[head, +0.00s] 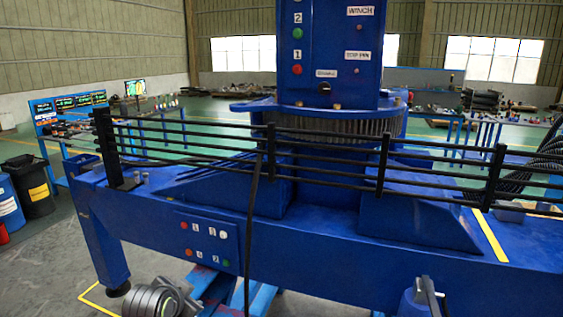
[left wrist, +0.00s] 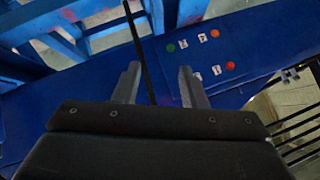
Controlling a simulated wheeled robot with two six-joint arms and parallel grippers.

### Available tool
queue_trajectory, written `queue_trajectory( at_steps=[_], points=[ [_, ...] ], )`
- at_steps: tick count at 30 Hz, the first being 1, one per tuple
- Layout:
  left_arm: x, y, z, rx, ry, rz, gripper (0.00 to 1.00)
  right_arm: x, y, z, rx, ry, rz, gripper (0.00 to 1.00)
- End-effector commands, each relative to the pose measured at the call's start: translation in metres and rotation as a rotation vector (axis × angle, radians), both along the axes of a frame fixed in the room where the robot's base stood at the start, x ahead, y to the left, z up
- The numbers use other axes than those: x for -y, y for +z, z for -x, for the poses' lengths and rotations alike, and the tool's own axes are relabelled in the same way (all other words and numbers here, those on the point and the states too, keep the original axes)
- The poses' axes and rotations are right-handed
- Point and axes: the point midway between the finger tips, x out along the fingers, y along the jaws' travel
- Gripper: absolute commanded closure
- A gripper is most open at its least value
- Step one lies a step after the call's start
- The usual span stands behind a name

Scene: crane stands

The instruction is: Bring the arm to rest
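My left gripper (left wrist: 158,88) shows in the left wrist view with its two grey fingers apart. A thin black cable (left wrist: 138,45) crosses the picture in the gap between the fingers; the fingers do not close on it. In the head view the same panel (head: 208,243) is on the front of the blue crane stand (head: 330,235), and the cable (head: 250,225) hangs over the railing. I cannot make out either gripper in the head view. My right gripper is not visible.
Black rails (head: 330,155) run along the stand's top; they also show in the left wrist view (left wrist: 295,130). A blue column with labelled buttons (head: 325,50) stands behind. Grey round parts (head: 150,300) are at the lower left. Bins (head: 30,185) stand far left.

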Motion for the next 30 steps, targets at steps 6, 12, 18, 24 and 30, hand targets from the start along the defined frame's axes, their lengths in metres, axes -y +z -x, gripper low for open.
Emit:
queue_trajectory(
  at_steps=[6, 12, 18, 24, 30],
  points=[
    [-0.036, -0.076, 0.094, -0.135, 0.161, 0.072, 0.62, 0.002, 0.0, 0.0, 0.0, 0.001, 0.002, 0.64],
    [-0.06, -0.121, 0.188, -0.248, 0.313, 0.124, 0.62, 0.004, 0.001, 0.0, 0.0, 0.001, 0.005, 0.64],
    [-0.075, -0.14, 0.272, -0.338, 0.45, 0.156, 0.62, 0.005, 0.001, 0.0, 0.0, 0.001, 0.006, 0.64],
    [-0.083, -0.144, 0.331, -0.397, 0.548, 0.171, 0.62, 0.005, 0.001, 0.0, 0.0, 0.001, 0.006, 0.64],
    [-0.088, -0.148, 0.37, -0.441, 0.619, 0.18, 0.62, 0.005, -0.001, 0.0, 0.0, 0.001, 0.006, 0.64]
  ],
)
